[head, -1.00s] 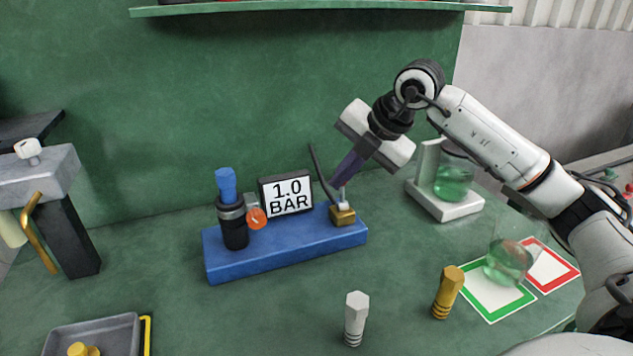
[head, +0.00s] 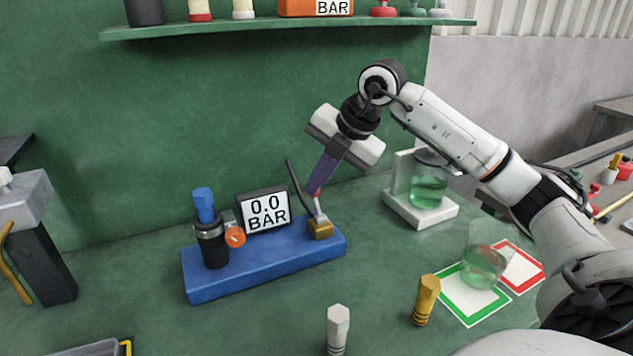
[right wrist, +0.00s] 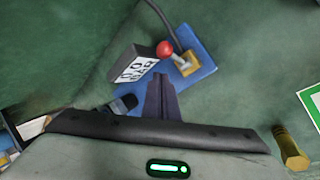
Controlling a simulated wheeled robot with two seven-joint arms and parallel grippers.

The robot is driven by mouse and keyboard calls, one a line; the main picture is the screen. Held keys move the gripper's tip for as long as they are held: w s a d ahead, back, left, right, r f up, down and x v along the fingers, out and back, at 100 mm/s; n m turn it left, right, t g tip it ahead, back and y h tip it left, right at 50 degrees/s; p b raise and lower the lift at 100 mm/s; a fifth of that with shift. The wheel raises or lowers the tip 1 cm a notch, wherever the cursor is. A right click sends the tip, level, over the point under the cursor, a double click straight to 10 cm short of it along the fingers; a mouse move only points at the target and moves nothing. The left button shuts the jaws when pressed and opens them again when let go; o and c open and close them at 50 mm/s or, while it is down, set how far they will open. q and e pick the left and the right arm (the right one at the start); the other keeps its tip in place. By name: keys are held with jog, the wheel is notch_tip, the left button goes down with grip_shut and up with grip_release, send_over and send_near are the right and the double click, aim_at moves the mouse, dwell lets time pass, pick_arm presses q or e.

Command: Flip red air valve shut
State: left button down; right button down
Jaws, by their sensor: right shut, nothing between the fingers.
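The air valve is a brass block (head: 320,229) at the right end of a blue base (head: 265,268). Its thin lever rises from the block towards my fingertips in the head view. The lever's red knob (right wrist: 165,48) shows clearly in the right wrist view, just beyond my fingers; in the head view only a bit of red shows. My right gripper (head: 318,182) is shut and empty, pointing down at the knob; I cannot tell whether it touches. It also shows in the right wrist view (right wrist: 161,85). The display (head: 265,211) reads 0.0 BAR. My left gripper is out of view.
A black regulator with a blue knob (head: 204,206) and an orange dial (head: 235,237) stand at the base's left. A black hose (head: 295,183) rises behind the valve. Beakers (head: 428,188) and a brass bolt (head: 425,299) stand to the right. A shelf (head: 290,29) hangs above.

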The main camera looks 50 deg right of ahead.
notch_tip(320, 180, up, 9)
jog(key=w+p, duration=0.2)
jog(key=shift+w, duration=0.15)
dwell(0.4)
jog(key=shift+d, duration=0.1)
dwell(0.5)
